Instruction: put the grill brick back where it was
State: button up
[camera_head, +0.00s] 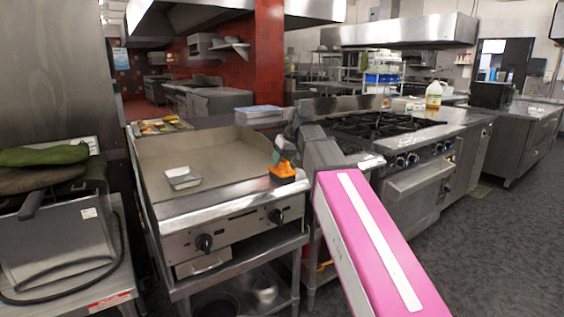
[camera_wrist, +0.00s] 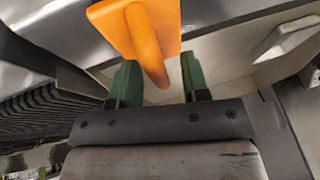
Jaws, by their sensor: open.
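An orange block with an upright handle, which looks like the grill brick (camera_head: 287,174), sits at the right front edge of the flat griddle. In the wrist view the orange brick (camera_wrist: 120,28) has its handle reaching back between my two green fingertips. My gripper (camera_wrist: 158,75) is open around the handle, with a gap visible to the right finger. In the head view my gripper (camera_head: 283,156) is just above and behind the brick and partly hidden. Any contact between fingers and handle cannot be told.
A small metallic tray (camera_head: 182,178) lies on the griddle left of the brick. A gas range (camera_head: 375,127) stands to the right. A fryer-like unit with green mitts (camera_head: 45,154) stands to the left. The griddle's middle is clear.

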jog(key=v, duration=1.1)
jog(key=shift+d+r, duration=0.2)
jog(key=shift+r, duration=0.1)
jog(key=shift+s, duration=0.1)
